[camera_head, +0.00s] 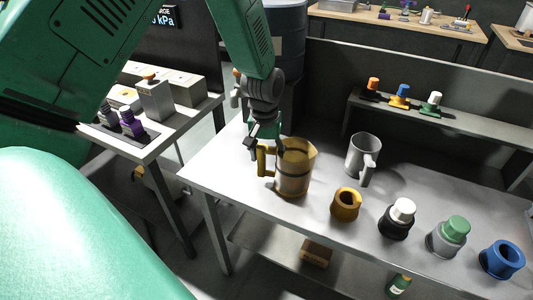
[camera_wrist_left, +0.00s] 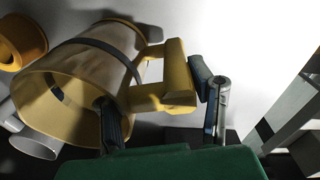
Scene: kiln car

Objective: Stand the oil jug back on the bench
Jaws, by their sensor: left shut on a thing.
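The oil jug (camera_head: 295,168) is a translucent amber-yellow jug with a dark band and a yellow handle. It looks upright at the left part of the grey bench (camera_head: 225,172), its base at or very near the top. My left gripper (camera_head: 266,144) comes down from above at its handle side. In the left wrist view, the jug (camera_wrist_left: 92,65) shows its open mouth, and the gripper (camera_wrist_left: 163,112) has one finger at the mouth's rim and the other outside the handle. It is shut on the jug. My right gripper is not in view.
A grey jug (camera_head: 361,154) stands to the right. An orange ring-shaped piece (camera_head: 346,205), a white-capped black pot (camera_head: 397,221), a green-capped grey pot (camera_head: 447,237) and a blue ring-shaped piece (camera_head: 503,258) line the front. A raised shelf (camera_head: 460,129) runs behind.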

